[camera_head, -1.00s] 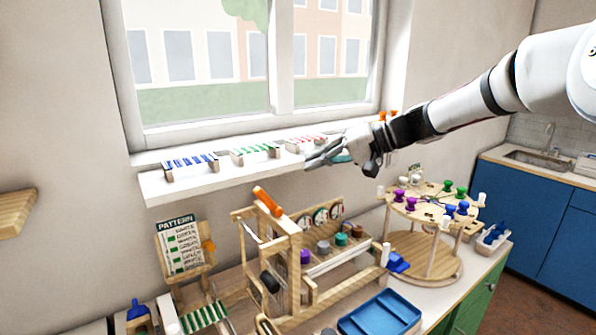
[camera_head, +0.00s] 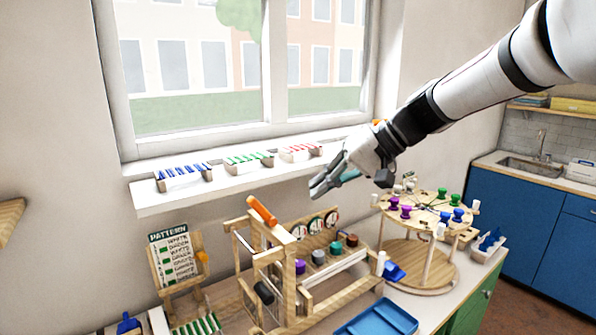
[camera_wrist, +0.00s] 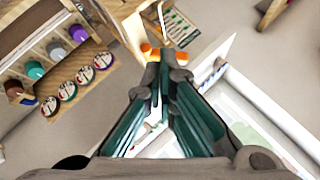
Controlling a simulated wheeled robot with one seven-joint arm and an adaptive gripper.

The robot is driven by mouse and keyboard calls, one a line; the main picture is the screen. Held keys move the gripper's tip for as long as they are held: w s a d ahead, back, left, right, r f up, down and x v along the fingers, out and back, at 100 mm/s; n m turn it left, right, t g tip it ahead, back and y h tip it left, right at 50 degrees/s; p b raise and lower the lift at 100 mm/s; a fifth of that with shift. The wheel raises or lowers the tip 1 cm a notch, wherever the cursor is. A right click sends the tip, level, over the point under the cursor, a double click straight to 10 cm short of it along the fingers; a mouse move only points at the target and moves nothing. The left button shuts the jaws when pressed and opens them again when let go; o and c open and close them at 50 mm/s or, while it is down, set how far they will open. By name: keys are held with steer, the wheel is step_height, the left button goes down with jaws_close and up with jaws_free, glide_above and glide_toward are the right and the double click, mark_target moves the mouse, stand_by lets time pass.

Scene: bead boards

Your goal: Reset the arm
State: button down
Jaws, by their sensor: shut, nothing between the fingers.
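My gripper (camera_head: 322,186) is shut and empty. In the head view it hangs in the air in front of the window sill's right part, above the wooden frame. My white arm (camera_head: 470,90) reaches in from the upper right. In the wrist view the closed fingers (camera_wrist: 165,60) meet near the top middle, with nothing between them.
The sill (camera_head: 150,205) holds blue, green and red bead racks. Below stand a wooden frame (camera_head: 268,255) with an orange-topped part, a pattern board (camera_head: 175,255), a round two-tier stand (camera_head: 420,275) with colored pegs, and a blue tray (camera_head: 378,318). Air above the counter's left is clear.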

steer(key=s+d+f+m+t+h, duration=0.1)
steer(key=s+d+h, duration=0.3)
steer(key=s, duration=1)
steer(key=s+d+f+m+t+h, duration=0.1)
steer(key=s+d+f+h, duration=0.2)
steer(key=s+d, duration=0.6)
steer(key=s+h, duration=0.2)
steer(key=s, duration=0.3)
steer(key=shift+f+t, duration=0.15)
steer(key=shift+t, duration=0.15)
steer(key=shift+w, duration=0.1)
